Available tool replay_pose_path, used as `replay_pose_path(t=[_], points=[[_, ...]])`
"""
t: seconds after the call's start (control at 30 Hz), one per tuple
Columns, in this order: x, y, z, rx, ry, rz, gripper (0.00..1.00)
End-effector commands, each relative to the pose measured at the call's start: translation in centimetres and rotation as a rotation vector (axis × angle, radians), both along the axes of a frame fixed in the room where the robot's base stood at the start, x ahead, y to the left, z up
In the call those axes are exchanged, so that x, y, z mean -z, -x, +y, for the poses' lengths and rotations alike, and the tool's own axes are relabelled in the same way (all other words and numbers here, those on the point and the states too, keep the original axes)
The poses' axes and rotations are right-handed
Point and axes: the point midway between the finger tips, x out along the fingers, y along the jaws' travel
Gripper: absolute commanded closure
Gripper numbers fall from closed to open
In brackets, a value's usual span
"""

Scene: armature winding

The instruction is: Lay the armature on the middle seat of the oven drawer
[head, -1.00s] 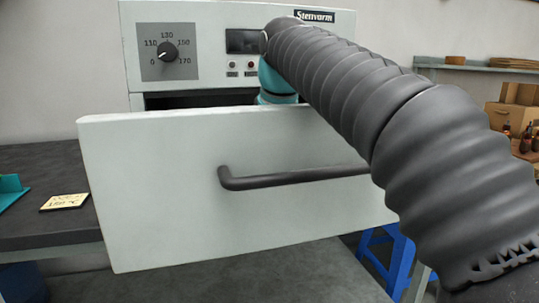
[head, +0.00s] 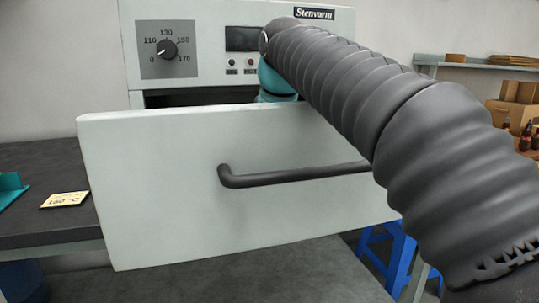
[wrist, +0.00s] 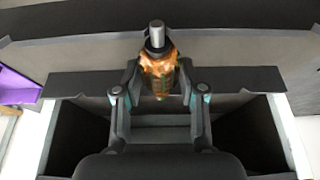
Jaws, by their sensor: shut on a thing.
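In the wrist view my gripper (wrist: 160,92) is shut on the armature (wrist: 160,72). The armature has orange-copper windings and a grey metal shaft end pointing toward the top of the picture. It is over the oven drawer (wrist: 290,135), whose light side wall and dark inner parts show around the gripper. I cannot tell whether the armature touches a seat. In the head view the drawer front (head: 150,190) with its dark handle stands pulled out from the oven (head: 205,20) and hides the gripper and armature.
The oven panel has a dial (head: 168,50) and a dark display. A yellow note (head: 65,200) lies on the dark bench at left, near a teal object (head: 10,188). A blue stool (head: 390,255) stands low at right. Boxes and bottles stand at far right.

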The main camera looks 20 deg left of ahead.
Motion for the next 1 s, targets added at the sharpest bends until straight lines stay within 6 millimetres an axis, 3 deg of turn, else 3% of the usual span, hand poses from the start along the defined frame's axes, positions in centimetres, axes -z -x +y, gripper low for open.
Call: replay_pose_path(t=[0.13, 0.17, 0.27, 0.67, 1.0], points=[[-0.1, 0.0, 0.0, 0.0, -0.001, -0.001, 1.0], [-0.1, 0.0, 0.0, 0.0, -0.001, -0.001, 0.55], [-0.1, 0.0, 0.0, 0.0, -0.001, -0.001, 0.3], [-0.5, 0.1, -0.1, 0.0, -0.001, -0.001, 0.3], [-5.8, 2.0, -1.2, 0.0, -0.003, -0.004, 0.3]])
